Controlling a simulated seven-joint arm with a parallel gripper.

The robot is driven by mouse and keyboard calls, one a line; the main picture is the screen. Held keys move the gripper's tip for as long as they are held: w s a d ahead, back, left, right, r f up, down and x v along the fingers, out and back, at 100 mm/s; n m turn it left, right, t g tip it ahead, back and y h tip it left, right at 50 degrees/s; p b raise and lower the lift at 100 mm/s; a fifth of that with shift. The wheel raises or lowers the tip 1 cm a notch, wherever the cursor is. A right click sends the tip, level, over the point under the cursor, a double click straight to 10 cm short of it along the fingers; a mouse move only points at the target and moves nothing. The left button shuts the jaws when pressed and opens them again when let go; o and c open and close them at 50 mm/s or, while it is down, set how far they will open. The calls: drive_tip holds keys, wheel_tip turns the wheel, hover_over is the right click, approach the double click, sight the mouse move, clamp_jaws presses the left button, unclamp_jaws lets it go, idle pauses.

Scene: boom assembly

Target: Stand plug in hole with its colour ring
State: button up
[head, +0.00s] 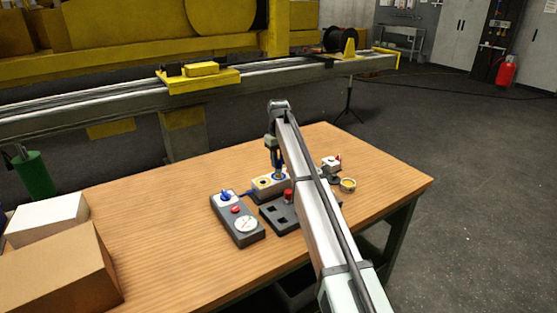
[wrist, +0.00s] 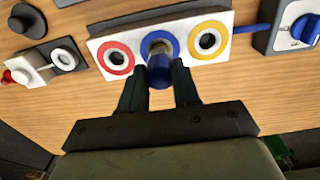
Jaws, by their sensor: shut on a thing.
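My gripper (wrist: 160,74) is shut on a blue plug (wrist: 160,71), which sits between the fingertips in the wrist view. The white block (wrist: 137,36) has three ringed holes: a red ring (wrist: 104,51), a blue ring (wrist: 176,40) and a yellow ring (wrist: 207,27). The plug is at the blue-ringed middle hole and covers it. I cannot tell how deep the plug is in the hole. In the head view my gripper (head: 277,168) points down at the block (head: 258,189), partly hidden by my arm.
A grey control box (head: 238,222) with a blue knob stands left of the block. A dark stand (head: 268,213) with a red piece is in front. A round yellow-rimmed part (head: 348,185) and a small white switch block (head: 331,163) lie right.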

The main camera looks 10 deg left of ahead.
drive_tip(key=shift+f, duration=0.95)
drive_tip(key=o, duration=1.1)
drive_tip(key=shift+r, duration=0.1)
drive_tip(key=shift+r, duration=3.45)
